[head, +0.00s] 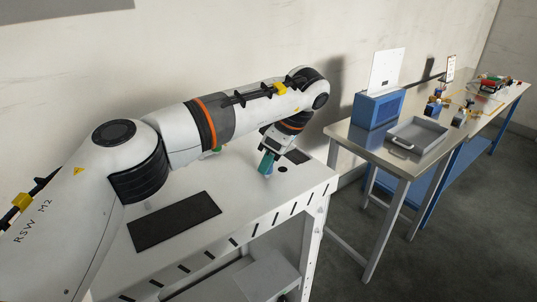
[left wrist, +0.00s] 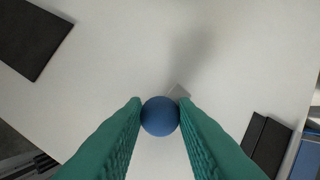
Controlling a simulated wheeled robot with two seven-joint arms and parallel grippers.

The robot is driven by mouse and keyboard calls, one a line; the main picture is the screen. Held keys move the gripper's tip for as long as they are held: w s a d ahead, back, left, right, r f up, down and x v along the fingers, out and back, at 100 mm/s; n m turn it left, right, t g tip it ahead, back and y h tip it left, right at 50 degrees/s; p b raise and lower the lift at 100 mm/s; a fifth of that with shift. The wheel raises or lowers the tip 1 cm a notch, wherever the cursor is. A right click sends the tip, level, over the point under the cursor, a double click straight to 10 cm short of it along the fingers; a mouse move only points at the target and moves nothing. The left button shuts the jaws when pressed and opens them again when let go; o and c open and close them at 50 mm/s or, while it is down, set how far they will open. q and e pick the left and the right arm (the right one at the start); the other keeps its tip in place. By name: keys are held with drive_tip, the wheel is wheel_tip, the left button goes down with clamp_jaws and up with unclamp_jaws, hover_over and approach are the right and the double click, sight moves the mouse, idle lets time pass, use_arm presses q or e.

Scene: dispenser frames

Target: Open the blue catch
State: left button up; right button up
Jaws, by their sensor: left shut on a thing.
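My left gripper (head: 265,165) reaches down over the white table, with its teal fingers low near the table's far right part. In the left wrist view the two fingers (left wrist: 160,118) are closed on a round blue knob, the blue catch (left wrist: 160,116), one finger touching each side. A small grey piece (left wrist: 178,92) shows just behind the knob. How the knob is mounted is hidden by the fingers. My right gripper is not in view.
The white table (head: 240,205) carries a dark mat (head: 175,220) at the front and a small dark pad (head: 297,156) beside my gripper. To the right, another table holds a blue box (head: 378,109), a grey tray (head: 417,136) and several small items. The white table's middle is clear.

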use_arm(q)
drive_tip(key=shift+w+r+n+g+p, duration=0.15)
drive_tip(key=shift+n+g+p, duration=0.6)
drive_tip(key=shift+n, duration=0.75)
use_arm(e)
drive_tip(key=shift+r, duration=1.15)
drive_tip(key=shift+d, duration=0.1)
use_arm(q)
drive_tip(key=o, duration=1)
